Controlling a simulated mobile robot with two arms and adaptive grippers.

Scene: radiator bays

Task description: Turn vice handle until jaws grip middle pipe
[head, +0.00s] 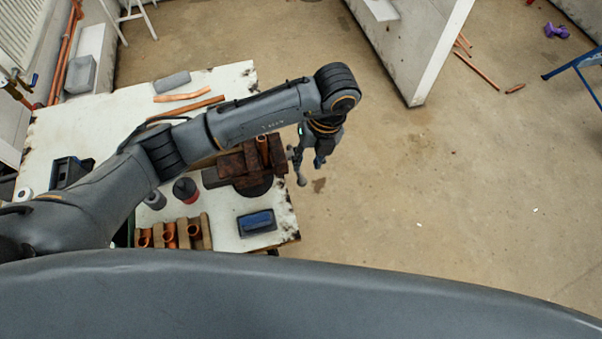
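A rusty brown vice (234,171) sits at the right edge of the white workbench (222,229). A short copper pipe (262,145) stands upright at its jaws; whether the jaws touch it I cannot tell. The grey vice handle (301,178) hangs over the bench's right edge, at the vice's right end. My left arm reaches across the bench from the left. My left gripper (318,161) points down just right of the handle, close to it. Its fingers are small and dark, so I cannot tell their opening or any contact. My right gripper is not in view.
Copper lengths (183,96) lie at the back. The floor (430,190) to the right is mostly clear.

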